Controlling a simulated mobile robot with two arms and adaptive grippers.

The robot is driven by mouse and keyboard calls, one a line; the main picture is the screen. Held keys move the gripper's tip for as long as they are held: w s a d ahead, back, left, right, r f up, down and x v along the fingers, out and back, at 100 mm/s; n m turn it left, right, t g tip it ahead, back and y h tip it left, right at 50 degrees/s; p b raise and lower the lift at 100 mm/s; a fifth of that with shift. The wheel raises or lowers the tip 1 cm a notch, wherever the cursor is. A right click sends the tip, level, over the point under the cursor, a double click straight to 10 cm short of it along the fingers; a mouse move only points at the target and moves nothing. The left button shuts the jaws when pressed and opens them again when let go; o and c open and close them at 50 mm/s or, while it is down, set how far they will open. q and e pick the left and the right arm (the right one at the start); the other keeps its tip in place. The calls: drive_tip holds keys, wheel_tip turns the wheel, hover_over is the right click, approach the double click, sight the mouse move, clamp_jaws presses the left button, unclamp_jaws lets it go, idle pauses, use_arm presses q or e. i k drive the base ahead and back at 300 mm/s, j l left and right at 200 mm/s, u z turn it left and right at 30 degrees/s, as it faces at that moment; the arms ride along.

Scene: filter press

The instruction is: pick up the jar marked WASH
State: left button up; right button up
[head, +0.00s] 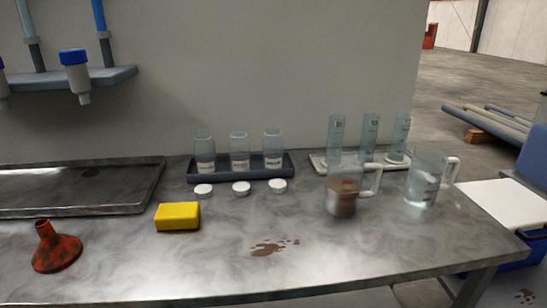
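Three clear glass jars stand upright in a row in a dark tray (218,176) against the back wall: a left jar (204,148), a middle jar (239,147) and a right jar (272,146). Each has a white label. The print is too small and blurred to read, so I cannot tell which jar is marked WASH. The jars are uncapped. Three white lids lie on the table in front of the tray: left (203,191), middle (241,188) and right (278,185). Neither of my grippers is in view.
Right of the jars are two glass pitchers (425,178), the nearer left one holding brown material, and cylinders (336,140) on a white tray. A yellow sponge (177,216), rusty funnel (56,247) and brown spill (272,247) are in front. The front middle is mostly clear.

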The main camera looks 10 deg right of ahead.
sight(272, 142)
drive_tip(key=k+j, duration=0.1)
drive_tip(key=j, duration=0.25)
drive_tip(key=k+j, duration=0.1)
drive_tip(key=j, duration=0.25)
drive_tip(key=k+j+z, duration=0.1)
drive_tip(key=j, duration=0.25)
drive_tip(key=k+j, duration=0.15)
drive_tip(key=j, duration=0.2)
drive_tip(key=k+j, duration=0.1)
drive_tip(key=j, duration=0.25)
